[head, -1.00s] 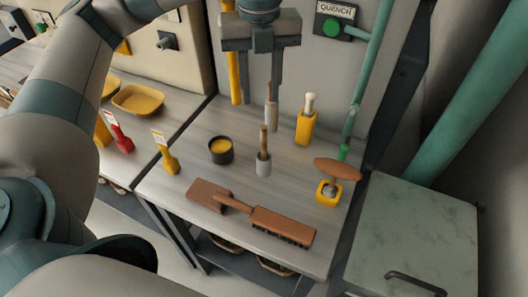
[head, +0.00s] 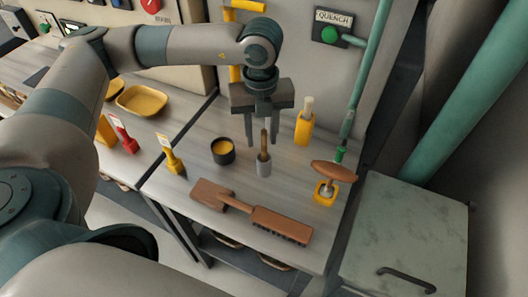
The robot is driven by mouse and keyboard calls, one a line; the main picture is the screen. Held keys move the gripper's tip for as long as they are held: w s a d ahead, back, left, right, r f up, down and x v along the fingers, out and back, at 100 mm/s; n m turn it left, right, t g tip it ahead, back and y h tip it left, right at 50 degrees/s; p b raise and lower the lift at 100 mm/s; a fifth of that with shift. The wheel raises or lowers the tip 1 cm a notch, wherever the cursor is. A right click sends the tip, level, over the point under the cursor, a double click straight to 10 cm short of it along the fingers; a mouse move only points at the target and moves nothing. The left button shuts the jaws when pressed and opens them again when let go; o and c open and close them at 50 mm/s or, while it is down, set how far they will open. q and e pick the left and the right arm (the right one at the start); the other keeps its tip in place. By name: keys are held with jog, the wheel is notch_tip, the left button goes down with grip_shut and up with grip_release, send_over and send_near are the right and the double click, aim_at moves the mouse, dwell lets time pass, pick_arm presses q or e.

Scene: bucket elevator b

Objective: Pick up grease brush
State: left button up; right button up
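My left gripper (head: 263,138) points down over the bench, its two fingers apart and open. A brown brush with dark bristles (head: 282,224) lies nearer the front. My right gripper is not in view.
A yellow holder with a pale handle (head: 304,127) stands behind right. A brown-topped tool in a yellow block (head: 325,192) is near the right edge. A yellow tool (head: 172,160) stands left. A green pipe (head: 366,70) rises at the back right.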

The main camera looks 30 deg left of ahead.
aim_at(264, 148)
pick_arm(q)
jog(key=shift+d+f+p, duration=0.1)
jog(key=shift+f+p, duration=0.2)
jog(key=shift+p, duration=0.15)
notch_tip(264, 148, down, 4)
jog(key=shift+w+d+r+p, duration=0.1)
jog(key=shift+w+d+p, duration=0.05)
jog(key=shift+p, duration=0.95)
jog(key=shift+f, duration=0.35)
jog(key=shift+c, duration=0.3)
grip_shut()
